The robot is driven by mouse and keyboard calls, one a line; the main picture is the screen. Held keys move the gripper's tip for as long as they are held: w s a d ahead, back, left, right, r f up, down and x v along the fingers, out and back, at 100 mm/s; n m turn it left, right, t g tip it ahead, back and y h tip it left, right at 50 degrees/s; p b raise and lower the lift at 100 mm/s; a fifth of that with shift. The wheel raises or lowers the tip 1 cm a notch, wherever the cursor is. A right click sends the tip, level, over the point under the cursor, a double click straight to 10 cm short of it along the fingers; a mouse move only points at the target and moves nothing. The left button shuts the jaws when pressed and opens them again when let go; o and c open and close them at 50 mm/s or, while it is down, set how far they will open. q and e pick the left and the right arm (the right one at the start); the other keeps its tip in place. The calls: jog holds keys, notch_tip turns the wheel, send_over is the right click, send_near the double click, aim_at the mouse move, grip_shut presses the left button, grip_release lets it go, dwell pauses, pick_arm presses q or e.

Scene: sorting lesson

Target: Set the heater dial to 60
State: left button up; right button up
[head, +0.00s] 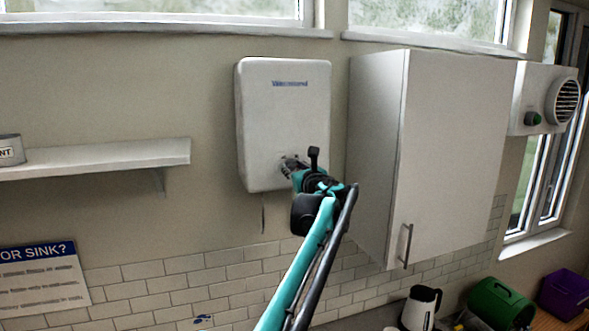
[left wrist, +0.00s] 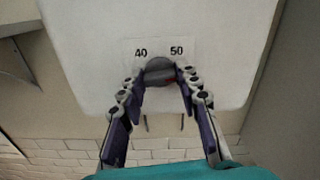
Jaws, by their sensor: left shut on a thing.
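The white heater (head: 285,115) hangs on the wall in the middle of the head view. Its grey dial (left wrist: 159,70) sits low on the front face in the left wrist view, with the numbers 40 and 50 printed above it. A 60 mark does not show; the fingers cover the dial's sides. My left gripper (left wrist: 160,82) is shut on the dial, one finger on each side. In the head view my left gripper (head: 292,166) hides most of the dial. My right gripper is not in view.
A white cupboard (head: 450,150) with a handle stands close to the right of the heater. A shelf (head: 100,157) is on the wall at left. A kettle (head: 420,308) and green container (head: 498,302) stand at lower right.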

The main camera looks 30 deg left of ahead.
pick_arm(q)
jog(key=m, duration=0.4)
jog(key=shift+r+m, duration=0.15)
jog(key=shift+m, duration=1.75)
jog(key=o, duration=1.1)
jog(key=shift+w+a+f, duration=0.1)
jog(key=shift+a+f, duration=0.1)
jog(key=shift+d, duration=0.1)
